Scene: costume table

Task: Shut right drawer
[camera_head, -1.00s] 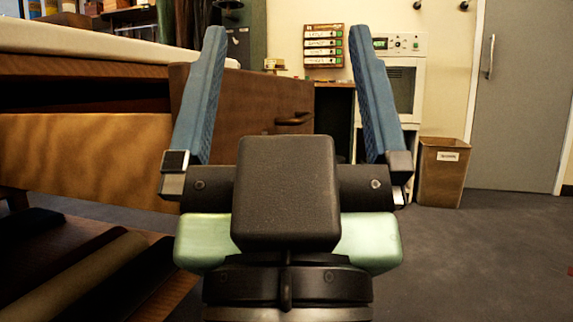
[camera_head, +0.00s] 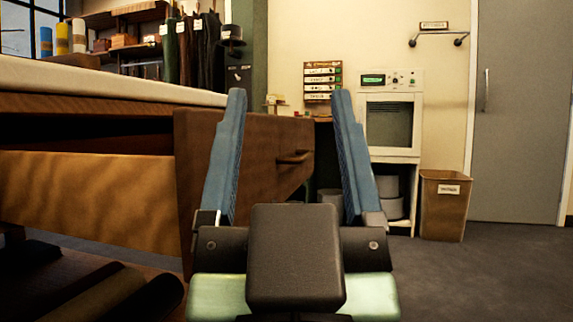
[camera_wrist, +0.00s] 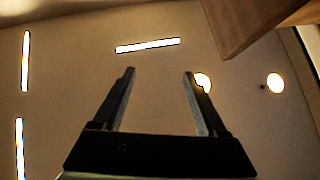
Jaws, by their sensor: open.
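The right drawer (camera_head: 245,150) is a brown wooden drawer pulled out from the table on the left, with a dark handle (camera_head: 293,158) on its front. Its pale wooden side (camera_head: 90,195) shows below the tabletop. My gripper (camera_head: 288,105) is open and empty, its blue fingers pointing up. In the head view the left finger overlaps the drawer front; I cannot tell whether they touch. In the wrist view my gripper (camera_wrist: 158,75) points at the ceiling, and a brown wooden panel edge, apparently the drawer (camera_wrist: 245,22), is at upper right, apart from the fingers.
The table's pale top (camera_head: 90,80) runs along the left. Dark rolls (camera_head: 100,295) lie on a low shelf below. A waste bin (camera_head: 443,205), a white cabinet unit (camera_head: 391,150) and a grey door (camera_head: 520,120) stand behind. Floor at the right is clear.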

